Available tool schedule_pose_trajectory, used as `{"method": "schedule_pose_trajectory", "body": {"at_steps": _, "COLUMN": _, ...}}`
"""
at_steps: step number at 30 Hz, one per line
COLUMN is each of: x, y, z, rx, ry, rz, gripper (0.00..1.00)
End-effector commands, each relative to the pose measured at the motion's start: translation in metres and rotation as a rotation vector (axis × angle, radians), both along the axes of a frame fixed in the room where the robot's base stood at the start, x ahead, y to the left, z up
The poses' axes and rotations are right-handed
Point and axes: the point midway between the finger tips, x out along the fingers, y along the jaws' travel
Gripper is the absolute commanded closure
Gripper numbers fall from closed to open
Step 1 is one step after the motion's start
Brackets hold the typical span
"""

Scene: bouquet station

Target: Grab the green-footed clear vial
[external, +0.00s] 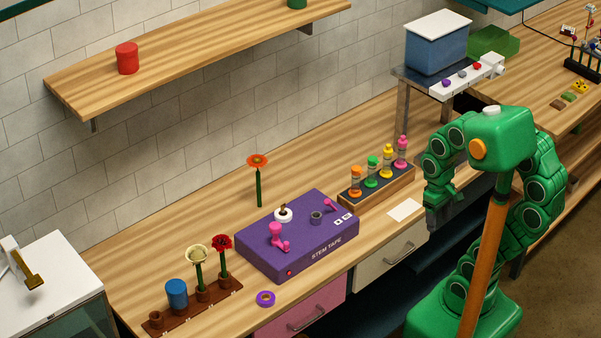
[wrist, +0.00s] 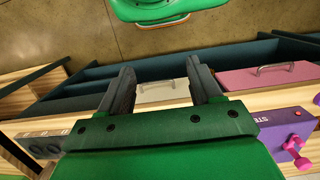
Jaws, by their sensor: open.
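A vial with a green cap and green foot (external: 372,172) stands upright in the wooden rack (external: 376,196) on the counter in the external view. It is second from the left, between an orange vial (external: 356,182) and a yellow vial (external: 386,162), with a pink vial (external: 402,153) at the right end. My gripper (external: 434,222) is to the right of the rack, near the counter's front edge, pointing down. In the wrist view my gripper (wrist: 163,76) is open, with nothing between its fingers. The green vial cannot be made out in the wrist view.
The purple stem tape box (external: 297,236) stands left of the rack. A white card (external: 405,209) lies in front of the rack. A raised stand (external: 440,84) with a blue bin (external: 437,48) is behind my arm. A flower holder (external: 197,304) is at the counter's left.

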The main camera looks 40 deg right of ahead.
Motion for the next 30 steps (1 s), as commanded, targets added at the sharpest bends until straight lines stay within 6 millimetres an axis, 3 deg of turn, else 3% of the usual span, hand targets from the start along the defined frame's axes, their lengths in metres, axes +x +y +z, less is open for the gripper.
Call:
{"method": "schedule_pose_trajectory", "body": {"at_steps": 8, "x": 0.001, "y": 0.001, "z": 0.0, "rx": 0.005, "ry": 0.001, "rz": -0.009, "gripper": 0.36}}
{"method": "schedule_pose_trajectory", "body": {"at_steps": 14, "x": 0.021, "y": 0.017, "z": -0.006, "rx": 0.092, "ry": 0.01, "rz": -0.151, "gripper": 0.36}}
{"method": "schedule_pose_trajectory", "body": {"at_steps": 22, "x": 0.083, "y": 0.042, "z": -0.008, "rx": 0.32, "ry": 0.044, "rz": -0.56, "gripper": 0.36}}
{"method": "schedule_pose_trajectory", "body": {"at_steps": 30, "x": 0.155, "y": 0.035, "z": -0.001, "rx": 0.56, "ry": 0.121, "rz": -1.02, "gripper": 0.36}}
